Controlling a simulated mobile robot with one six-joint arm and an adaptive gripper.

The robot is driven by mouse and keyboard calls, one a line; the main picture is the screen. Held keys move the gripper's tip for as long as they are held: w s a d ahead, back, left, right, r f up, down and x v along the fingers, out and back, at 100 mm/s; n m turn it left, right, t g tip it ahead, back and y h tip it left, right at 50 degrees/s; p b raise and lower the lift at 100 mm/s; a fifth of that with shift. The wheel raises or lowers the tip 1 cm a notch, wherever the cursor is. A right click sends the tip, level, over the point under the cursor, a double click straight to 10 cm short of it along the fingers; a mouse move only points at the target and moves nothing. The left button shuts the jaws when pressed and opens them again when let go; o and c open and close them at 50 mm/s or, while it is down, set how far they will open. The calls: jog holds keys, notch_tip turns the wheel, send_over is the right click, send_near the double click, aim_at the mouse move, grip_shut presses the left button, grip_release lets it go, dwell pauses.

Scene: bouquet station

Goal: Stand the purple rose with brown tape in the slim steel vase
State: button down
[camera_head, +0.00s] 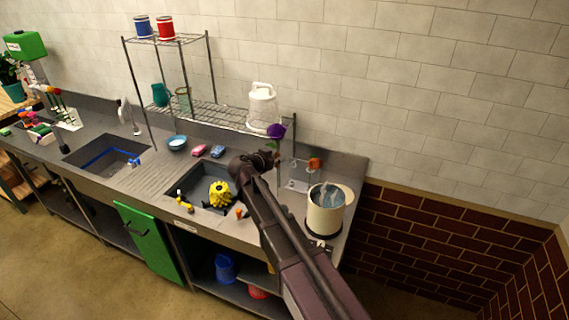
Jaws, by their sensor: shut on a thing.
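The purple rose (276,131) stands with its bloom up, just above my gripper (273,157). My gripper is shut on its stem, over the back of the counter right of the yellow item in the sink. The fingers are small and dark here, and the lower stem is largely hidden by my gripper and arm. I cannot make out the brown tape. I cannot pick out the slim steel vase with certainty. A small orange bloom (315,163) shows near a pale rack-like item (298,181) at the counter's right.
A cream bucket (325,212) stands at the counter's right end. A wire shelf (215,113) at the back holds a white jug (262,106) and a teal vase (160,94). The sink (184,177) holds a yellow item (219,194). Pink and blue sponges lie behind it.

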jog(key=shift+d, duration=0.2)
jog(key=shift+f, duration=0.1)
jog(key=shift+w+d+f+b, duration=0.1)
jog(key=shift+d+f+b, duration=0.2)
jog(key=shift+f+b, duration=0.55)
jog(key=shift+d+f+b, duration=0.25)
jog(key=shift+f+b, duration=0.45)
jog(key=shift+b, duration=0.1)
jog(key=shift+f, duration=0.2)
notch_tip(320, 180, down, 12)
jog(key=b, duration=1.2)
jog(key=shift+f+b, duration=1.45)
jog(key=shift+b, duration=0.2)
dwell(0.3)
